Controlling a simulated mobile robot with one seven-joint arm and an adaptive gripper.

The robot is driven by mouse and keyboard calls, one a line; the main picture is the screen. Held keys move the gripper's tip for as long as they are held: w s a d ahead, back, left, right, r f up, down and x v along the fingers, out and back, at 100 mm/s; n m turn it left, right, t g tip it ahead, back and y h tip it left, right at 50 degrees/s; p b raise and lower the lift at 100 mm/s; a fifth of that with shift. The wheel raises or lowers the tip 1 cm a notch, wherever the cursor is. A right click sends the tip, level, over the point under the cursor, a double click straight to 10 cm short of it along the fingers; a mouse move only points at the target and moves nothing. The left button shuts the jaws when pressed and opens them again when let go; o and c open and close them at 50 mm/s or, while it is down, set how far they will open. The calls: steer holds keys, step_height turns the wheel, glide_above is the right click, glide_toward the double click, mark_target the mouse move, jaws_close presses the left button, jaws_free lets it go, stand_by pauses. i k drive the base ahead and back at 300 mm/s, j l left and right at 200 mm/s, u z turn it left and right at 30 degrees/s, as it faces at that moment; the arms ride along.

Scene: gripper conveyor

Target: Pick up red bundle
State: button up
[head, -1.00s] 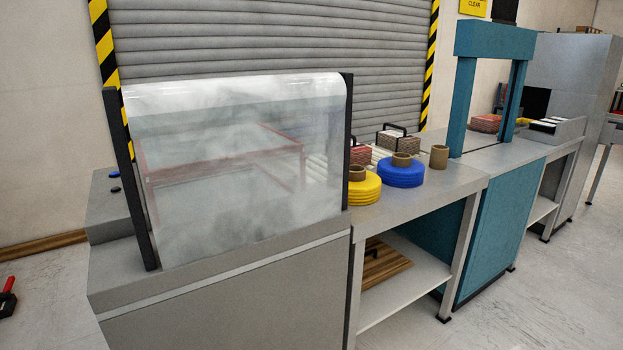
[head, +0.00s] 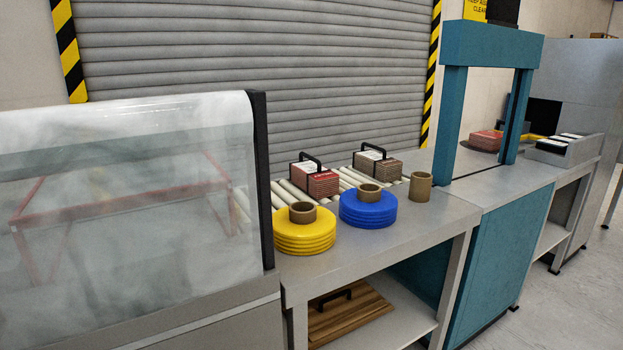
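A bundle with red sides and a black handle (head: 322,184) sits on the roller conveyor, behind the yellow stack. A second handled bundle, more brown and grey (head: 386,169), sits to its right on the rollers. Another red stack (head: 486,141) lies farther right, beyond the opening of the teal arch; no handle shows on it. I cannot tell from the picture alone which one the task names. My gripper is not in view.
Yellow (head: 303,238) and blue (head: 368,211) round stacks with brown rings stand at the counter's front. A brown cup-like cylinder (head: 420,188) is beside them. A clear-hooded machine (head: 130,190) blocks the left. A teal arch (head: 492,45) spans the counter. Floor shows at lower right.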

mark_target(321, 182)
steer(key=i+l+u, duration=0.15)
steer(key=l, duration=0.3)
steer(key=i+l+u, duration=0.1)
steer(key=l, duration=0.35)
steer(key=i+l+u, duration=0.15)
steer(key=l, duration=0.35)
steer(key=i+l+u, duration=0.1)
steer(key=i+l, duration=0.15)
steer(key=l, duration=0.2)
steer(key=i+l+u, duration=0.15)
steer(key=l, duration=0.35)
steer(key=l+u, duration=0.1)
steer(key=l, duration=0.4)
steer(key=i+l+u, duration=0.25)
steer(key=i+l, duration=0.6)
steer(key=i, duration=0.25)
